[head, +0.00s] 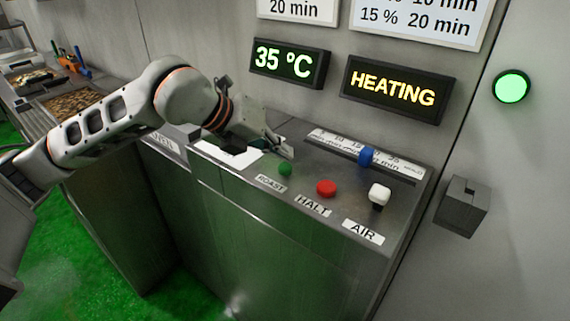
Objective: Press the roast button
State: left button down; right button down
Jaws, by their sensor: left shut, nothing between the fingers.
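The roast button is a small green knob (285,169) on the metal console top, with a label reading ROAST (271,184) in front of it. My left gripper (288,154) is shut and empty. Its fingertips appear just behind and above the green button in the head view. I cannot tell whether they touch it. My right gripper does not show.
A red HALT button (326,188), a white AIR knob (379,195) and a blue slider (366,156) sit to the right on the console. Displays read 35 °C (289,64) and HEATING (394,89). A green lamp (512,87) glows on the wall.

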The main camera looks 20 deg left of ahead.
aim_at(282, 166)
pick_arm(q)
jog(key=shift+r, duration=0.1)
jog(key=shift+r+p, duration=1.4)
jog(key=shift+r, duration=1.05)
